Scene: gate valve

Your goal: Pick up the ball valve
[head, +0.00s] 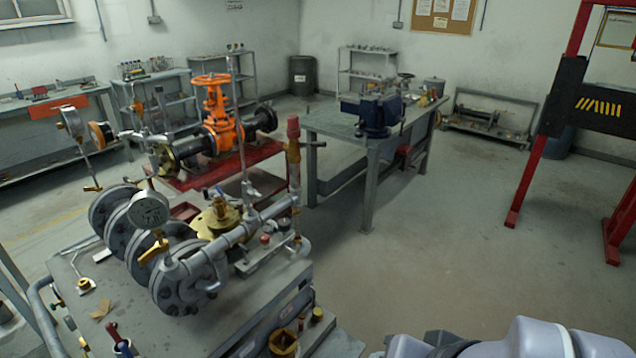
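A small brass fitting (85,286) that looks like a ball valve lies loose on the left part of the grey workbench (185,335). It is too small to be sure what it is. Another valve-like brass part with a yellow lever (153,251) sits below the round gauge, by the flanged pipe. A larger brass valve body (216,217) stands behind the pipe. Light grey and dark parts of my arm show at the bottom right edge, apart from the bench. My gripper's fingers are not visible.
Grey flanged piping (182,278) and a gauge (150,209) crowd the near bench. An orange gate valve (216,105) stands on a red stand behind. A table with a blue vise (376,115) stands further back. A red frame (545,130) is at right. The floor (430,250) between is clear.

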